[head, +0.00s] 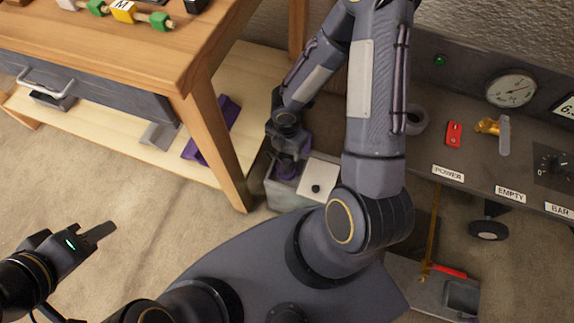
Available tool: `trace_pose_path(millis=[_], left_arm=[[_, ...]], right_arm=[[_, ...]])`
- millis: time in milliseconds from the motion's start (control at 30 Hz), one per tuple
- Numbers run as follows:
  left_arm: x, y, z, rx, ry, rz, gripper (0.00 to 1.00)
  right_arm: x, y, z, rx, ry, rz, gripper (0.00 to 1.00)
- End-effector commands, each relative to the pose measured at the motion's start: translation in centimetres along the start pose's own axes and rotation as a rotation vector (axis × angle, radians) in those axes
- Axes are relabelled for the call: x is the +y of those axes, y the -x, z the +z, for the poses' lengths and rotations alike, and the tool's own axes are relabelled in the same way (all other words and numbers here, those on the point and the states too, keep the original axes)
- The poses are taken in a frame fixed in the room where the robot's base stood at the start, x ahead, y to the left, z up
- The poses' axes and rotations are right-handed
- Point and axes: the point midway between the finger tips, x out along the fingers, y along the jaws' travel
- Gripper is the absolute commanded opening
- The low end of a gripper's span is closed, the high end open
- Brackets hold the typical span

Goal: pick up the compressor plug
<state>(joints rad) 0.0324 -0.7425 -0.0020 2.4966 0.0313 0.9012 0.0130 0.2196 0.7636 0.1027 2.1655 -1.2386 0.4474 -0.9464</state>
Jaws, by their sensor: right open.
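I cannot pick out the compressor plug for sure; it may be hidden behind my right arm or gripper. The compressor panel (480,165) is at the right, with a red power switch (454,134), a brass valve (488,126) above the EMPTY label and a round gauge (511,91). My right gripper (287,172) is open and points down at the left part of a grey box (283,195); I cannot tell whether they touch. My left gripper (100,233) is over bare floor at the lower left, its fingers seen edge-on, nothing visible in it.
A wooden table (150,55) with a drawer stands at the upper left. Its lower shelf (110,135) holds purple and grey pieces. The box has a pale plate (318,172) with a black round spot. A grey tray (425,292) lies at the lower right. Floor at the left is clear.

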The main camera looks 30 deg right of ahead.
Motion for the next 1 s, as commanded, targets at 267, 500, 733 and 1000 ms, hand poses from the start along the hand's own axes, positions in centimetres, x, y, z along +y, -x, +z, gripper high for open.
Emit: trace_pose_path(millis=[267,500,733,1000], left_arm=[[-0.8,-1.6,0.8,0.001,0.000,0.000,0.36],[-1.8,-3.9,2.0,0.001,0.000,0.000,0.36],[-2.1,-4.5,2.3,0.001,0.000,0.000,0.36],[-2.0,-4.4,2.2,0.001,0.000,0.000,0.36]], right_arm=[[-0.1,-3.5,-0.4,0.008,0.030,-0.003,0.59],[-0.6,-7.1,-0.6,0.008,0.028,-0.003,0.59],[-0.6,-8.5,-0.6,0.007,0.026,-0.002,0.59],[-0.5,-8.4,-0.6,0.006,0.025,-0.002,0.50]])
